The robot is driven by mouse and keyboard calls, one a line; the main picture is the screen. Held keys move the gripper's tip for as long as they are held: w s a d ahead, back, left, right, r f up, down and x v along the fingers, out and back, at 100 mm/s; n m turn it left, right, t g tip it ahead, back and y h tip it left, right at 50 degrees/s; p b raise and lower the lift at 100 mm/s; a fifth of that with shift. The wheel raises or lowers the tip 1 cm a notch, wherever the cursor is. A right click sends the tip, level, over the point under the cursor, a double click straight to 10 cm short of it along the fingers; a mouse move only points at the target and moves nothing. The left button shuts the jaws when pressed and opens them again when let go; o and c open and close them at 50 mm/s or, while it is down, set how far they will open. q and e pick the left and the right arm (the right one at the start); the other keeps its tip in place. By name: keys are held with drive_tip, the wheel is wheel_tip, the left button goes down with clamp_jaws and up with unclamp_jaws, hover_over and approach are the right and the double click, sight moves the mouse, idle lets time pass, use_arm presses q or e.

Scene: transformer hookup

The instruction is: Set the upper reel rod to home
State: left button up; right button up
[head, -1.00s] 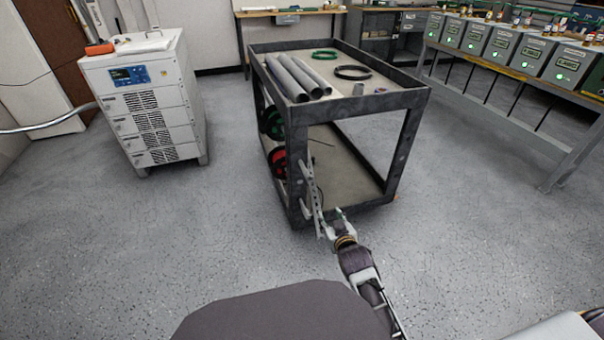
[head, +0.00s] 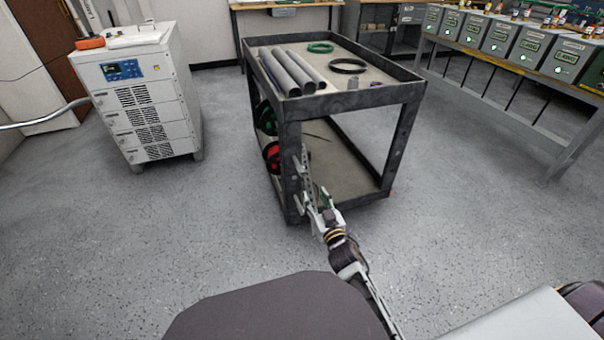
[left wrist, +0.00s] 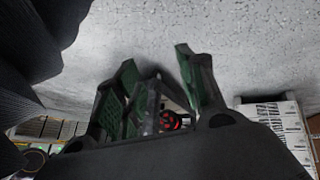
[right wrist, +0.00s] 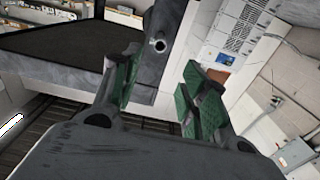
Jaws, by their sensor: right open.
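A dark metal cart (head: 402,140) carries a green upper reel (head: 266,117) and a red lower reel (head: 272,157) on its left side. The red reel also shows small between the fingers in the left wrist view (left wrist: 171,121). In the right wrist view, a small round metal rod end (right wrist: 158,44) shows on the grey cart post, ahead of and between the fingertips. My right gripper (head: 314,203) is open at the cart's near post; its green pads are apart and empty (right wrist: 158,85). My left gripper (left wrist: 160,75) is open and outside the head view. The rod's length is hidden.
Grey pipes (head: 292,72), a green coil (head: 320,47) and a black coil (head: 348,66) lie on the cart top. A white cabinet (head: 150,105) stands left. A bench with several grey boxes (head: 530,52) stands right. The floor around the cart is clear.

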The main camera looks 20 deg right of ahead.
drive_tip(key=shift+w, duration=0.25)
